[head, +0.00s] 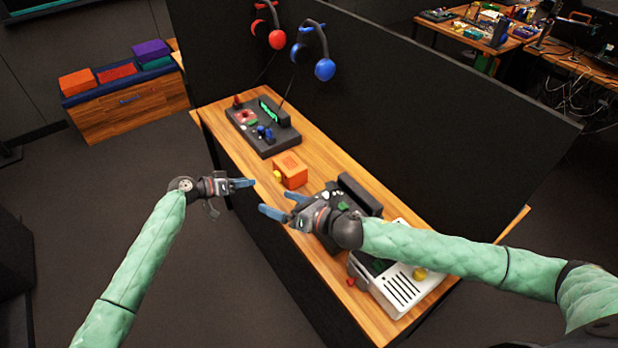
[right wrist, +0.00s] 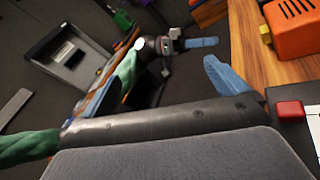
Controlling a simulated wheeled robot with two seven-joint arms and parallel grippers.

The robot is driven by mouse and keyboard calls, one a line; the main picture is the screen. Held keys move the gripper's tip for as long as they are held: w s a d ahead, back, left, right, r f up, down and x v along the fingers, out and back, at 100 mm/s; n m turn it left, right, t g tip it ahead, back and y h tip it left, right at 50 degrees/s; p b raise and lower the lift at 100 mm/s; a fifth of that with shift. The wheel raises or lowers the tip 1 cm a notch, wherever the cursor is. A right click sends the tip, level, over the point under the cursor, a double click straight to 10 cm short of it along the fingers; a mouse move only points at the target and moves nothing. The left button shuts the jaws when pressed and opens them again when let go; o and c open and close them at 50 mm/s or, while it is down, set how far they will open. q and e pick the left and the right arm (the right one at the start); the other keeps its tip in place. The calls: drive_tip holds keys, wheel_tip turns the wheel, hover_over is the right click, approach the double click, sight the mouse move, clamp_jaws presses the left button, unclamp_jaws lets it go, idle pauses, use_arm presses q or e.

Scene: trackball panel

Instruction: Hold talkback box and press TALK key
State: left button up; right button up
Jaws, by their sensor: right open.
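The orange talkback box (head: 291,169) sits on the wooden desk with a yellow key (head: 278,175) on its left side. The right wrist view also shows the box (right wrist: 296,28) and its yellow key (right wrist: 265,34) at the upper right. My right gripper (head: 282,204) is open and empty in front of the box, its blue fingers apart. My left gripper (head: 245,184) is to the left of the box, clear of it, pointing right. Its blue fingers overlap in view, so its opening is unclear. Neither gripper touches the box.
A black control panel (head: 258,137) stands behind on the desk (head: 317,146). Another dark panel and a grey-white unit (head: 405,288) lie partly under my right arm. A black partition (head: 400,90) runs along the desk's far side, with red and blue headsets hanging there.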

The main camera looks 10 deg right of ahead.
sight(296, 170)
drive_tip(key=w+d+f+t+h, duration=0.1)
drive_tip(key=w+d+f+h, duration=0.35)
drive_tip(key=w, duration=0.25)
drive_tip(key=w+d+f+h, duration=0.3)
drive_tip(key=w+d, duration=0.2)
drive_tip(key=w, duration=0.3)
drive_tip(key=shift+x, duration=3.75)
drive_tip(key=shift+d, duration=0.1)
drive_tip(key=c, duration=1)
use_arm(q)
drive_tip(key=shift+c, duration=0.7)
use_arm(e)
drive_tip(key=shift+c, duration=0.7)
use_arm(q)
clamp_jaws()
